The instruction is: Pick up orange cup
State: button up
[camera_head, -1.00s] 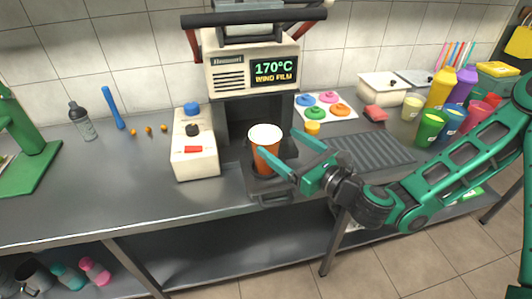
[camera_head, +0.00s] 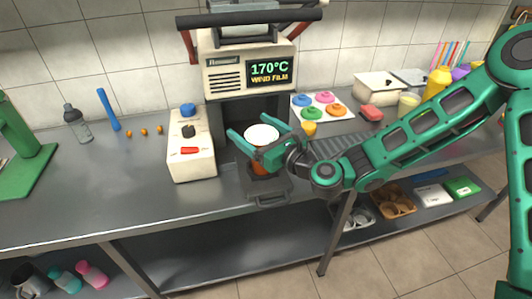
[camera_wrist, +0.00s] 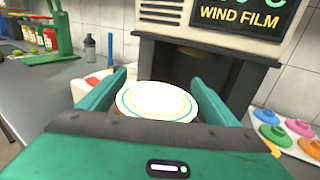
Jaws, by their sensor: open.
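The orange cup (camera_head: 259,166) stands upright in the bay of the sealing machine, with a white film or lid (camera_head: 263,136) on top. In the wrist view its white round top (camera_wrist: 157,101) with coloured rings lies between my two fingers. My gripper (camera_head: 255,132) is open, with one finger on each side of the cup's upper part. In the wrist view a gap shows between the left finger and the cup; contact on the right side is unclear. The cup's lower part is mostly hidden by my gripper in the head view and by its top in the wrist view.
The sealing machine (camera_head: 227,78) reads 170°C and WIND FILM; its head overhangs the cup. A white control box (camera_head: 191,160) with a red switch stands left of the bay. A tray of coloured lids (camera_head: 296,101) lies to the right. The counter at the left front is clear.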

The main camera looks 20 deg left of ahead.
jog(key=shift+c, duration=0.7)
jog(key=c, duration=1.9)
jog(key=shift+r, duration=0.25)
jog(key=shift+c, duration=0.2)
